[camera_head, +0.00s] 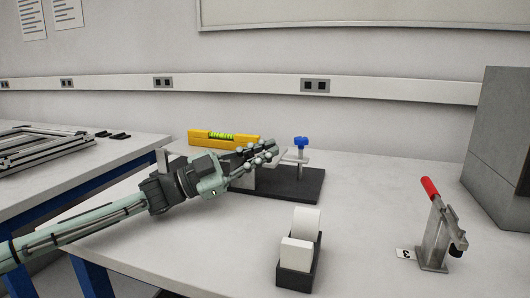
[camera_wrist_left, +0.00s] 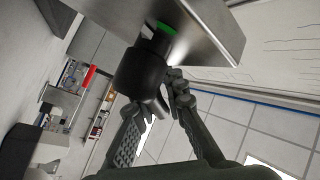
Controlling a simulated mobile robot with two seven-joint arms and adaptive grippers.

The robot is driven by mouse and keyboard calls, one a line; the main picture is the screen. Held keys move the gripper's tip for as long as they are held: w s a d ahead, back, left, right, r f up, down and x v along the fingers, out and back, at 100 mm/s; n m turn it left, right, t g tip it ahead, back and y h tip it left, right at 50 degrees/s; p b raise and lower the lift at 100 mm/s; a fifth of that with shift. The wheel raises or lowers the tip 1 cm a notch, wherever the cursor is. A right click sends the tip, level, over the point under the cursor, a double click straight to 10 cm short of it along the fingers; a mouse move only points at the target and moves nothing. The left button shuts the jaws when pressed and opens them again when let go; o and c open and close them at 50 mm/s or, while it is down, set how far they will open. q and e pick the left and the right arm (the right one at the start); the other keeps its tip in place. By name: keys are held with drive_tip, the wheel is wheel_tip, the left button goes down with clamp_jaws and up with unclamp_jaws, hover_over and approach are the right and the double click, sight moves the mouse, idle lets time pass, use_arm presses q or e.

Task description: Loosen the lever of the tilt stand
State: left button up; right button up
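The tilt stand has a dark base plate (camera_head: 300,188) on the white table, partly hidden by my left gripper (camera_head: 266,152). A small post with a blue knob (camera_head: 300,143) stands at its right side. In the left wrist view, a thick black lever or knob (camera_wrist_left: 140,76) with a green part hangs under a grey metal plate (camera_wrist_left: 205,25). My left gripper's two fingers (camera_wrist_left: 154,98) are apart, with the lower end of the black part between or just in front of them. Whether they press on it cannot be told. My right gripper is not in view.
A yellow level (camera_head: 222,138) lies behind the stand. A clamp with a red handle (camera_head: 434,225) is at the right, near a grey cabinet (camera_head: 500,150).

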use_arm(q)
drive_tip(key=o, duration=0.4)
drive_tip(key=s+a, duration=0.1)
drive_tip(key=a, duration=0.3)
drive_tip(key=s+a, duration=0.1)
drive_tip(key=a, duration=0.3)
drive_tip(key=s+a, duration=0.2)
drive_tip(key=a, duration=0.2)
drive_tip(key=shift+a+f, duration=0.2)
drive_tip(key=shift+a, duration=0.1)
